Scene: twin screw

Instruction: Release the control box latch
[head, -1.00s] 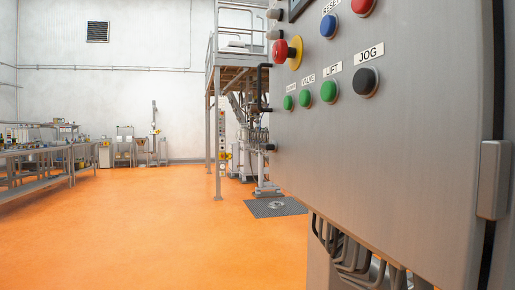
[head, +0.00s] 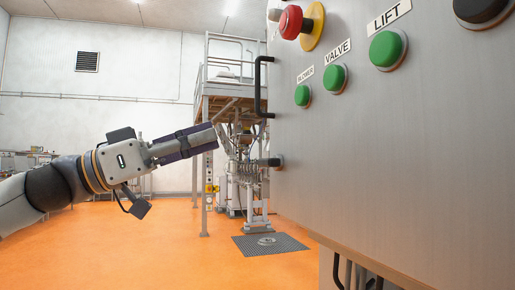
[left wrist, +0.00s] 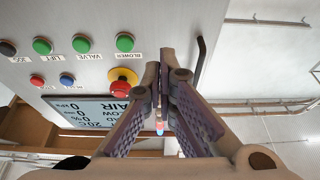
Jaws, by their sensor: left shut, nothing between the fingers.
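The grey control box (head: 400,150) fills the right side of the head view. A small dark knob-like part, likely the latch (head: 270,162), sticks out at its left edge, below a black bar handle (head: 262,88). My left gripper (head: 216,135) is shut and empty, pointing right. In the head picture its tips lie left of the handle and latch; I cannot tell the depth gap. In the left wrist view the shut fingers (left wrist: 162,78) show before the upside-down panel, with the handle (left wrist: 199,62) just right of the tips. I cannot make out the latch there. My right gripper is not in view.
The panel carries a red emergency button (head: 291,22) on a yellow collar and green buttons, including VALVE (head: 336,78) and LIFT (head: 387,50). A screen (left wrist: 95,112) shows in the wrist view. A metal platform (head: 222,95) stands behind. The orange floor (head: 150,245) is clear at left.

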